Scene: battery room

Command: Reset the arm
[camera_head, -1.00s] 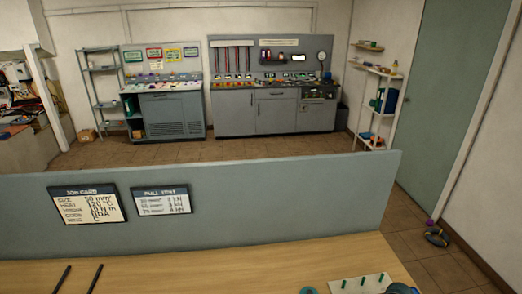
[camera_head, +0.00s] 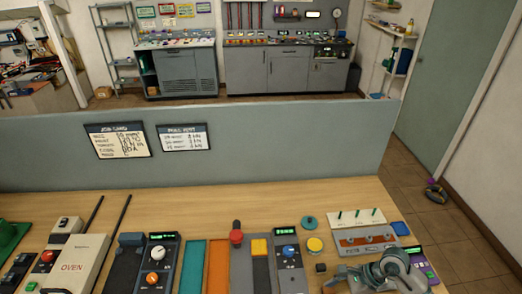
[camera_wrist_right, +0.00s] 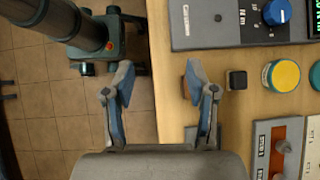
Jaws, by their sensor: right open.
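My right gripper (camera_head: 338,284) is in the head view at the bottom right, low over the front edge of the bench, with its fingers toward the left. In the right wrist view, the right gripper (camera_wrist_right: 158,88) is open, its two blue-padded fingers wide apart. Nothing is between them; the floor and the wooden bench edge show in the gap. A small black cube (camera_wrist_right: 237,80) is just beyond the right-hand finger, apart from it. My left gripper is not in view.
A grey partition (camera_head: 270,140) stands along the back. The bench strip before it is mostly clear.

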